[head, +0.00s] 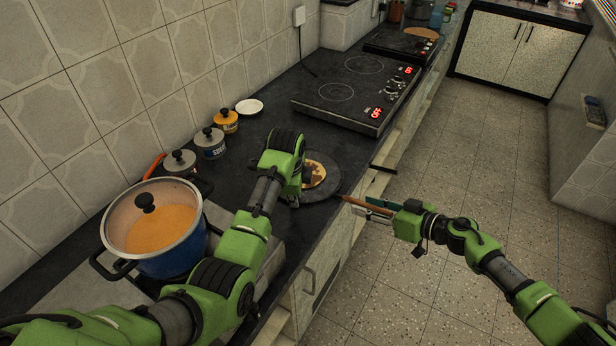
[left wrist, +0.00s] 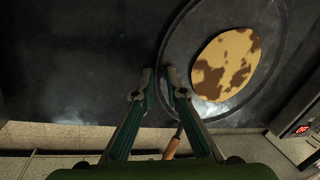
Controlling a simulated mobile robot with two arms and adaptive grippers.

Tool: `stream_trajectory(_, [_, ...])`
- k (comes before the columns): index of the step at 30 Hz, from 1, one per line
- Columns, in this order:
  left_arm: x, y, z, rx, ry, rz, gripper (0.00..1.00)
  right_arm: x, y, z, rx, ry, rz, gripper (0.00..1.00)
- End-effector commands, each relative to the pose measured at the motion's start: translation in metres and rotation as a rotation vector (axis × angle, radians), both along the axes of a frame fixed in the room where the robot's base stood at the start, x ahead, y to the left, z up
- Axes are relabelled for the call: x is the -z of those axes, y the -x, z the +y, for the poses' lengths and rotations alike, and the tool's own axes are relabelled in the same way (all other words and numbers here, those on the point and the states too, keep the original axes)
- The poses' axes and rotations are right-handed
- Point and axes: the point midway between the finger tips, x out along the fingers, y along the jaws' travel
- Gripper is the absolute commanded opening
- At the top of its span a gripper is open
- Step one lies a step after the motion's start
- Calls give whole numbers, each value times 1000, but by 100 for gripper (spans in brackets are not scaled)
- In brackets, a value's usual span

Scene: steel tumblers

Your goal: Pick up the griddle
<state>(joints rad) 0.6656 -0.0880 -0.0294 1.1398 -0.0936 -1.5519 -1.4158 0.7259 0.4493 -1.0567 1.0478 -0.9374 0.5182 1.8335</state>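The griddle (head: 335,185) is a dark, flat round pan on the black counter, with a brown-patched flatbread (head: 314,174) on it. My left wrist partly covers it in the head view. My right gripper (head: 368,205) is at the wooden handle, past the counter edge. The handle lies between its fingers; whether they grip it is unclear.
A blue pot (head: 172,255) stands at the left, near several lidded jars (head: 210,143) and a small white dish (head: 249,106). An induction hob (head: 352,93) with red digits lies farther back. The floor (head: 450,200) to the right is clear.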

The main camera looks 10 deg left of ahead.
Motion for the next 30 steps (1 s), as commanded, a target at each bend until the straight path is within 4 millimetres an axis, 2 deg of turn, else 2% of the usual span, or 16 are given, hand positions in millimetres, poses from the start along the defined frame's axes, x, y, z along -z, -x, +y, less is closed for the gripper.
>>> stream_trajectory(4, [0,0,0,0,0,0,12,0,0,0,0,0,0,35])
stream_trajectory(6, [0,0,0,0,0,0,0,0,0,0,0,0,0,17])
stream_trajectory(8, [0,0,0,0,0,0,0,0,0,0,0,-1,-1,1])
stream_trajectory(9, [-1,0,0,0,0,0,0,0,0,0,0,0,0,0])
stream_trajectory(22, [-4,-1,0,0,1,-3,0,-4,-1,0,1,-2,-2,0])
stream_trajectory(30, [-21,-1,0,0,1,-4,0,-21,-1,0,2,-2,-3,0])
